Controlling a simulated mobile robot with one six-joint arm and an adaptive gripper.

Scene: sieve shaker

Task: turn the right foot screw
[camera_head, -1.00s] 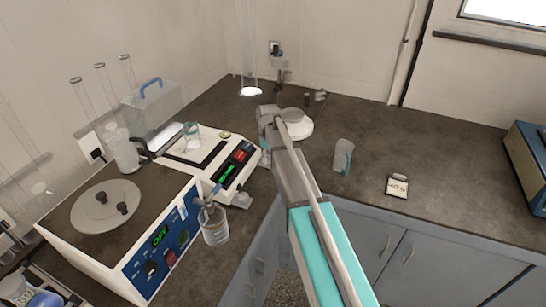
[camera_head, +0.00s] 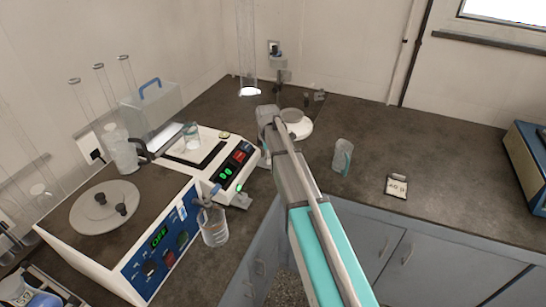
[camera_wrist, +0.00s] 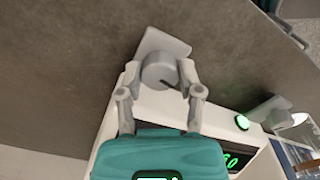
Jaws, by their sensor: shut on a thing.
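The right foot screw (camera_wrist: 159,70) is a grey round knob with a dark mark on its face, on a grey foot plate at the corner of the white balance (camera_wrist: 150,103). My gripper (camera_wrist: 162,76) is shut on it, one finger on each side of the knob. In the camera_head view the balance (camera_head: 206,139) stands on the bench with lit red and green readouts and a small green light at its front. There my arm hides the right foot screw. The other foot (camera_head: 241,201) shows at the near front corner; it also appears in the wrist view (camera_wrist: 268,107).
A beaker (camera_head: 342,157) and a small card-like item (camera_head: 396,186) lie right of my arm. The bench around these two is clear.

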